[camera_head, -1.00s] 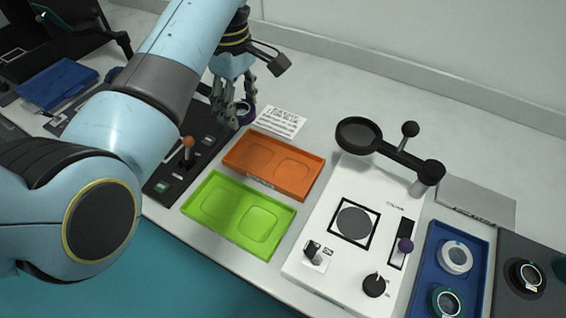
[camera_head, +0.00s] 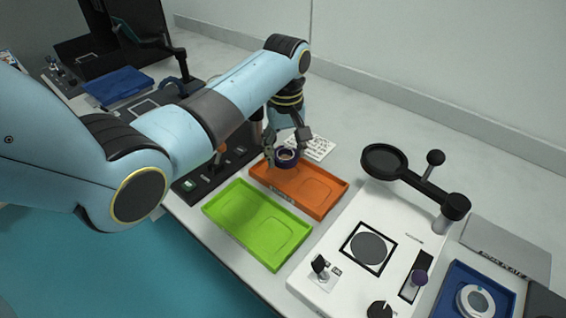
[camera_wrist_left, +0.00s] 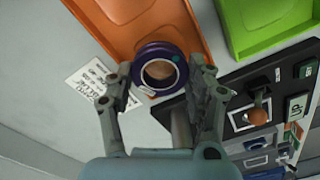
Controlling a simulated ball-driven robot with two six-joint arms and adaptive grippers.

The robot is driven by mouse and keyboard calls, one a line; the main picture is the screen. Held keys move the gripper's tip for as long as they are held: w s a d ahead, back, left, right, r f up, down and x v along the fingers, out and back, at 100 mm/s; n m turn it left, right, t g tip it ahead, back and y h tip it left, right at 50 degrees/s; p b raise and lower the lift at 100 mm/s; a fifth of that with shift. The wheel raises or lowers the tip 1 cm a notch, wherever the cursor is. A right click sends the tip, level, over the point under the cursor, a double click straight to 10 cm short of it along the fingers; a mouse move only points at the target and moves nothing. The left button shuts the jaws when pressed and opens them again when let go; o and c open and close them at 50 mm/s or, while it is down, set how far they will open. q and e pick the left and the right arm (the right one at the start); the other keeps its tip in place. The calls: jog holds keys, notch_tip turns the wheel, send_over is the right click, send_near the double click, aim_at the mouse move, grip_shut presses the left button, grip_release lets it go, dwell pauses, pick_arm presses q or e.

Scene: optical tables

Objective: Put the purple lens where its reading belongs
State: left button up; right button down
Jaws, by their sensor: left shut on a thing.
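The purple lens (camera_head: 287,157) is a dark purple ring with a clear centre. My left gripper (camera_head: 284,150) is shut on it and holds it over the back left part of the orange tray (camera_head: 335,207). In the left wrist view the lens (camera_wrist_left: 158,52) sits between the two fingertips of the left gripper (camera_wrist_left: 160,78), with the orange tray (camera_wrist_left: 120,14) behind it. The green tray (camera_head: 222,213) lies in front of the orange one and looks empty. A white printed card (camera_head: 318,147) lies behind the orange tray; its text is too small to read. My right gripper is out of view.
A white instrument (camera_head: 335,250) with a black magnifier arm (camera_head: 415,180) and knobs stands right of the trays. A blue tray (camera_head: 450,285) holds a white-ringed lens (camera_head: 475,302). A black control panel (camera_head: 190,187) is left of the trays.

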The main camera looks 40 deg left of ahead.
aim_at(282, 152)
pick_arm(q)
jog(key=shift+a+f, duration=0.25)
jog(key=shift+a, duration=0.15)
jog(key=shift+f, duration=0.35)
notch_tip(282, 152, down, 3)
jog(key=shift+r, duration=0.2)
jog(key=shift+f, duration=0.45)
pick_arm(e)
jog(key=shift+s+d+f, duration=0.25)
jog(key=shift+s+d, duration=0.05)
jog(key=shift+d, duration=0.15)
pick_arm(q)
jog(key=o, duration=0.9)
